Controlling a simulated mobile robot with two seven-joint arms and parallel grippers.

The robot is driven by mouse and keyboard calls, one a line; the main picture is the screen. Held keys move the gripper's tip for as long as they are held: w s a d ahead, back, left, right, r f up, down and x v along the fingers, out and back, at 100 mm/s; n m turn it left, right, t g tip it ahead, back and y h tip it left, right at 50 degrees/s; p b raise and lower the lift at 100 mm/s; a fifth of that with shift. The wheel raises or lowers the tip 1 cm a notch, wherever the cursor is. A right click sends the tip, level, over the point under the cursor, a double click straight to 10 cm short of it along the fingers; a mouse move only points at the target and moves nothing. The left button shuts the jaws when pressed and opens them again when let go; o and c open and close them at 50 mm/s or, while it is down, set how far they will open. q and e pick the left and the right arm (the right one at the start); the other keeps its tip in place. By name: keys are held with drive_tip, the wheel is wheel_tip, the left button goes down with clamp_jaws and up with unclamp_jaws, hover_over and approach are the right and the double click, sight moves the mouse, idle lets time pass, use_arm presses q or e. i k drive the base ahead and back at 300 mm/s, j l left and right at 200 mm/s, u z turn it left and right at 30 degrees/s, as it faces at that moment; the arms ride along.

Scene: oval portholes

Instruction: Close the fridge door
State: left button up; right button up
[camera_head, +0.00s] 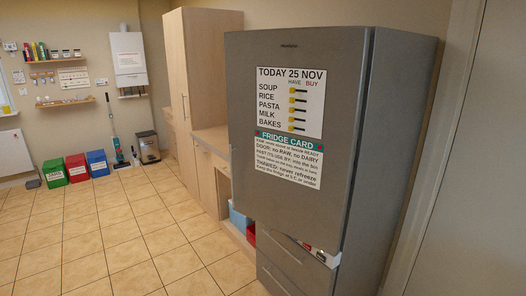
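The grey fridge (395,140) stands at the right. Its upper door (250,110) faces me, with a shopping list (290,100) and a fridge card (289,158) on its front. The door's lower edge does not line up with the grey drawers (290,265) below. A white and red item (322,256) shows under the door's lower right corner. The door looks ajar, but I cannot tell how far. The inside of the fridge is hidden behind the door. Neither of my grippers is in view.
A wooden cabinet and counter (210,138) stand left of the fridge. A blue box (238,218) sits low beside it. Green, red and blue bins (76,168) stand by the far wall. The tiled floor (130,235) in front is clear. A wall is close on the right.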

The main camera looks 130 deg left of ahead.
sight(297, 183)
drive_tip(key=u, duration=4.3)
drive_tip(key=i+j+z, duration=0.35)
drive_tip(key=i+j, duration=0.25)
drive_tip(key=i, duration=0.2)
